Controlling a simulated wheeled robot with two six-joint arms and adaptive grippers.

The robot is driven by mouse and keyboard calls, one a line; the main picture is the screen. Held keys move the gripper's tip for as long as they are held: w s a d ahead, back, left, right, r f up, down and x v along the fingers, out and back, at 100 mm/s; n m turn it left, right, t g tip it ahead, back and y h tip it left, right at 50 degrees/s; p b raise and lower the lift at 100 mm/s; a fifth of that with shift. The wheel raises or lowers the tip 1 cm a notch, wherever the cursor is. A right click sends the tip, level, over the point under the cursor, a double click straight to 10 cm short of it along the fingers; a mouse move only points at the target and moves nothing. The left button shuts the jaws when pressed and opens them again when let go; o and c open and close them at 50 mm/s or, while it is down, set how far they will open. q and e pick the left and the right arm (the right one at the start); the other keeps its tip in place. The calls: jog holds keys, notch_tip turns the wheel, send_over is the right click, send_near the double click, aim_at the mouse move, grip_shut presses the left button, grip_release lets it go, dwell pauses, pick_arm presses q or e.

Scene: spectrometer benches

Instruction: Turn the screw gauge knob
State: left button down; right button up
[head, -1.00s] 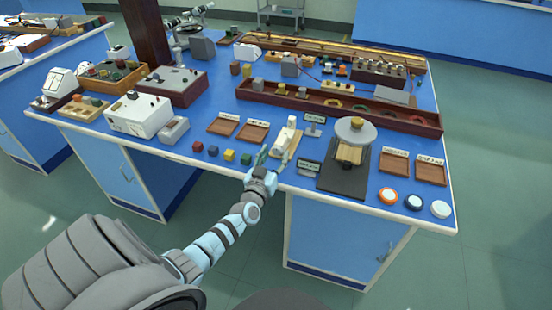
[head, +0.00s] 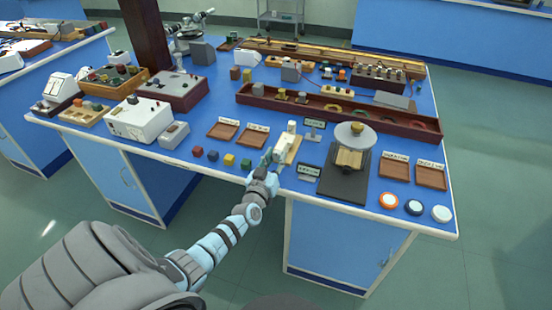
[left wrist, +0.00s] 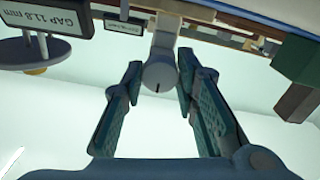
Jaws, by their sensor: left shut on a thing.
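The screw gauge (head: 284,148) is a pale body on a tan wooden base at the bench's front edge. Its round grey-white knob (left wrist: 158,77) with a dark mark faces the left wrist camera. My left gripper (head: 270,161) reaches in from the front. In the left wrist view its two teal fingers (left wrist: 159,66) stand on either side of the knob and are shut on it. A dark display (left wrist: 47,20) shows upside down there and reads GAP 11.8 mm; it also stands right of the gauge in the head view (head: 309,171). My right gripper is not in view.
Small coloured cubes, among them a green one (head: 246,164), lie left of the gauge. A balance-like stand with a round pan (head: 356,134) is to the right. Wooden trays (head: 252,137) lie behind left.

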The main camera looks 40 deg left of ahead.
pick_arm(q)
jog(key=c, duration=1.2)
grip_release()
jog(key=shift+c, duration=0.2)
jog(key=v, duration=1.2)
